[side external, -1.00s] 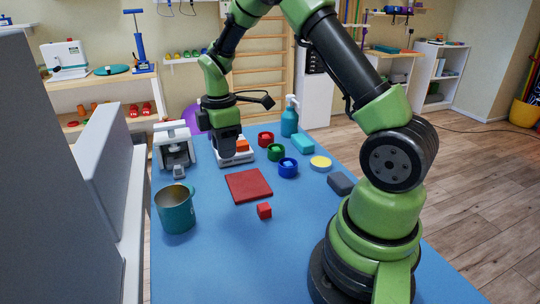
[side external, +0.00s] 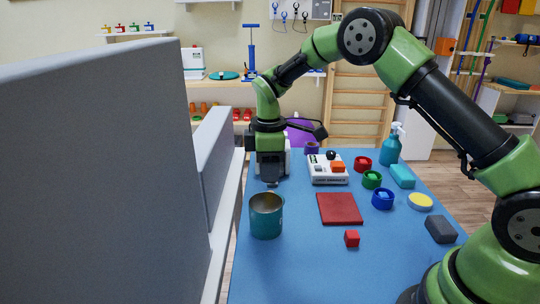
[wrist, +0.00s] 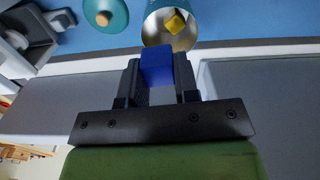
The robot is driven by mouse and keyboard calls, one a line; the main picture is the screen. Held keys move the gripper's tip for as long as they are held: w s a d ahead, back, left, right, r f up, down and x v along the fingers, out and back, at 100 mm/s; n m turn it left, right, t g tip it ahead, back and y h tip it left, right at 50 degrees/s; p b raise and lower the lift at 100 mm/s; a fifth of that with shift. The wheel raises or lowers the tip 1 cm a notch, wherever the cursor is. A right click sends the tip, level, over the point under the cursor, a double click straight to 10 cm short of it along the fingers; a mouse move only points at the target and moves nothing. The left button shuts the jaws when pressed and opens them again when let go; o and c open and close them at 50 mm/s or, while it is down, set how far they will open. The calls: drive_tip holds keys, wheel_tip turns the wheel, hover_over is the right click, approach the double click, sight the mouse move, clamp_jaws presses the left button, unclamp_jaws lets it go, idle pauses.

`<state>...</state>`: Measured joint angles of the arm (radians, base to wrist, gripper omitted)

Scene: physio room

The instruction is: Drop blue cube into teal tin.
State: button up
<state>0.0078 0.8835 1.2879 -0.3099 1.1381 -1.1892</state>
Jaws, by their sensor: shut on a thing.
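The blue cube (wrist: 157,66) is held between the two fingers of my gripper (wrist: 158,78) in the wrist view. The teal tin (side external: 266,220) stands upright on the blue table at the left in the side view. Its open mouth also shows in the wrist view (wrist: 150,30), just beyond the held cube, with a yellow cube (wrist: 175,23) inside. In the side view my gripper (side external: 271,183) points down above and behind the tin. The held cube cannot be made out there.
Grey panels (side external: 90,180) stand close along the table's left side. A red mat (side external: 339,208) and a red cube (side external: 352,239) lie right of the tin.

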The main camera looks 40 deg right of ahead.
drive_tip(key=shift+f, duration=0.4)
drive_tip(key=o, duration=1)
drive_tip(key=shift+c, duration=0.2)
wheel_tip(320, 180, up, 10)
